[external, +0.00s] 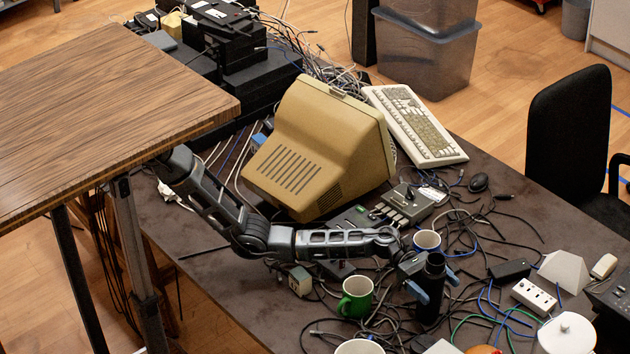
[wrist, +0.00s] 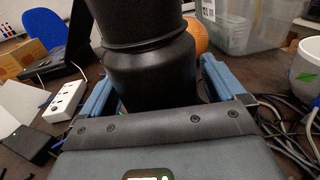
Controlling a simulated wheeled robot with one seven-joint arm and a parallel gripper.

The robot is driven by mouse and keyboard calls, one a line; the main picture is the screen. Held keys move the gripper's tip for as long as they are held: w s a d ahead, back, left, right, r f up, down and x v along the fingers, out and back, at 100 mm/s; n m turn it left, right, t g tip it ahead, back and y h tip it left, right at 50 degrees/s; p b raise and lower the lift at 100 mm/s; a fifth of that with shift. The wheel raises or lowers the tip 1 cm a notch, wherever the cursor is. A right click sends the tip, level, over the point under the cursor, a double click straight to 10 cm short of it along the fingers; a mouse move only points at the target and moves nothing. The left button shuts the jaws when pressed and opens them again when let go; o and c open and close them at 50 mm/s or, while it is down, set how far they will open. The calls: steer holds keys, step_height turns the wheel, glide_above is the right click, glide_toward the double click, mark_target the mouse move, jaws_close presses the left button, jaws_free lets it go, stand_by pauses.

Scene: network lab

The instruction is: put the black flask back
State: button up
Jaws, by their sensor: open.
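The black flask (external: 431,285) stands upright on the dark table near its front part, among cables. My gripper (external: 433,286) is at the flask, with its blue fingers on either side of the lower body. In the wrist view the flask (wrist: 150,65) fills the middle, between the two open blue fingers of my gripper (wrist: 158,85). A gap shows between the right finger and the flask; on the left the finger is very close to it, and I cannot tell whether they touch. The flask's base is hidden by the gripper body in the wrist view.
A green mug (external: 356,296) and a white-blue cup (external: 427,241) stand close to the flask. A beige monitor (external: 320,150), a power strip (external: 534,297) and a white jar (external: 567,335) are on the table. Loose cables cover much of the surface. A wooden tabletop (external: 100,110) overhangs at left.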

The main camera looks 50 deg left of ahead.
steer(key=shift+r, duration=0.15)
steer(key=shift+w+a+r+p, duration=0.1)
steer(key=shift+a+p, duration=0.25)
steer(key=shift+p, duration=0.05)
steer(key=w+a+p, duration=0.1)
steer(key=a+p, duration=0.4)
steer(key=a, duration=0.6)
steer(key=shift+w+a+p, duration=0.15)
steer(key=shift+w+p, duration=0.05)
steer(key=shift+p, duration=0.15)
